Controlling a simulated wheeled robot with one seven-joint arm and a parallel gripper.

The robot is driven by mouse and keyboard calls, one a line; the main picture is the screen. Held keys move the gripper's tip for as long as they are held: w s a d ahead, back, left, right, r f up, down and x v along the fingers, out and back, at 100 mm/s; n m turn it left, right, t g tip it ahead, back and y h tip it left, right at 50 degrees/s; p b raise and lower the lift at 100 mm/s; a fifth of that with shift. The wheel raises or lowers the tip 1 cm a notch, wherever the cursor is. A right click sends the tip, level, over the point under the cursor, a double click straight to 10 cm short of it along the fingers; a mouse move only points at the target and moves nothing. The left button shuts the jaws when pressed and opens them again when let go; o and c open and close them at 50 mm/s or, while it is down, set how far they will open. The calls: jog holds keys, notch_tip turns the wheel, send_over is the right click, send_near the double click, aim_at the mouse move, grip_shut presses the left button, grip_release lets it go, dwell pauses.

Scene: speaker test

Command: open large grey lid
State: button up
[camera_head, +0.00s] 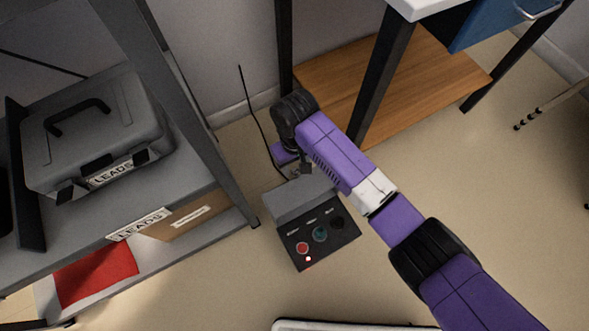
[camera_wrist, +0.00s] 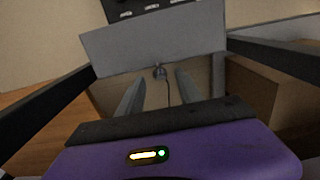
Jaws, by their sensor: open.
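A box with a grey lid (camera_head: 295,202) stands on the floor. Its black front panel (camera_head: 318,238) has a red button, a teal button and a dark one. The lid looks like a flat grey plate behind the panel; it appears down. In the wrist view the lid (camera_wrist: 150,50) spans the top, with the black panel beyond it. My gripper (camera_head: 304,174) is at the lid's rear edge, partly hidden by my arm. In the wrist view my gripper (camera_wrist: 160,82) is open and empty, its fingers pointing towards the lid's near edge. I cannot tell whether they touch it.
A grey shelf (camera_head: 210,215) at left holds a grey case (camera_head: 95,130) labelled LEADS. A cardboard box and red item lie below. A table leg (camera_head: 382,80) and wooden lower shelf (camera_head: 430,85) stand behind my arm. A thin cable runs behind the box.

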jog(key=shift+f+b, duration=0.4)
jog(key=shift+f, duration=0.85)
grip_shut()
jog(key=shift+w, duration=0.1)
dwell(0.4)
